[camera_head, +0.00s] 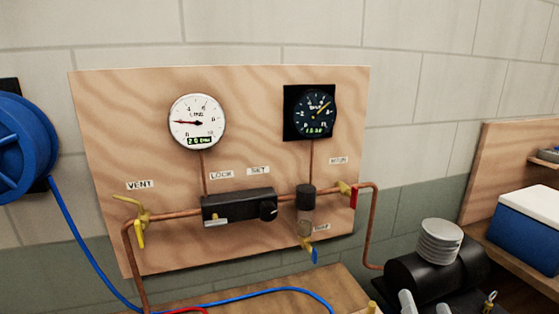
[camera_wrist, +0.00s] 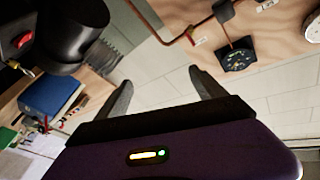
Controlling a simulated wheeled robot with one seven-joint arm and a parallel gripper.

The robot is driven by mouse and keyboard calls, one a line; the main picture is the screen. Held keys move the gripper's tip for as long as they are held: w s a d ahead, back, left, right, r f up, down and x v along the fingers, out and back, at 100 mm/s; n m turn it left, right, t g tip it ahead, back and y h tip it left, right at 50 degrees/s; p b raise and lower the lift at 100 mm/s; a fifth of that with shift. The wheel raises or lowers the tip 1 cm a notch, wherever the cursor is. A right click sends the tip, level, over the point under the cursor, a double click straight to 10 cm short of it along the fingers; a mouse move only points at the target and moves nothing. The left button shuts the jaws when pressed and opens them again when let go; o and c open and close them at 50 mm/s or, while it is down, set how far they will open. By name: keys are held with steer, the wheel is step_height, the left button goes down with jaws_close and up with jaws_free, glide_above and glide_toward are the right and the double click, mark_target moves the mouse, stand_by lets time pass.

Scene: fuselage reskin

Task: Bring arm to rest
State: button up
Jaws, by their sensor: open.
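My gripper (camera_wrist: 163,90) shows in the wrist view with its two dark fingers spread apart. Nothing is between the fingertips; beyond them is pale block wall. The wrist view is turned, so the board and its dark gauge (camera_wrist: 236,55) appear at the upper right. I cannot make out my arm or gripper with certainty in the head view.
A wooden board (camera_head: 95,100) carries a white gauge (camera_head: 197,122), a dark gauge (camera_head: 310,112), a black regulator (camera_head: 238,205) and copper pipes. A blue hose reel (camera_head: 22,148) hangs left. A black compressor (camera_head: 415,275) and blue box (camera_head: 530,222) stand right.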

steer(key=s+a+f+n, duration=0.1)
steer(key=s+a+n, duration=0.1)
steer(key=s, duration=0.7)
steer(key=s+a+f+n+g+y, duration=0.1)
steer(key=s+a+f+n, duration=0.1)
steer(key=s, duration=0.8)
steer(key=s+a+f+n+g, duration=0.1)
steer(key=s+a+f+n, duration=0.1)
steer(key=s, duration=0.7)
steer(key=shift+s+a+f+y, duration=0.2)
steer(key=shift+a+y, duration=0.1)
steer(key=shift+y, duration=0.1)
steer(key=s+f+g, duration=0.1)
steer(key=s, duration=0.2)
steer(key=s+f+g, duration=0.1)
steer(key=s, duration=0.1)
steer(key=s+a+f+g, duration=0.1)
steer(key=s, duration=0.2)
steer(key=shift+s+a+b, duration=0.1)
steer(key=shift+s+b, duration=0.2)
steer(key=shift+b, duration=0.05)
steer(key=shift+c, duration=0.2)
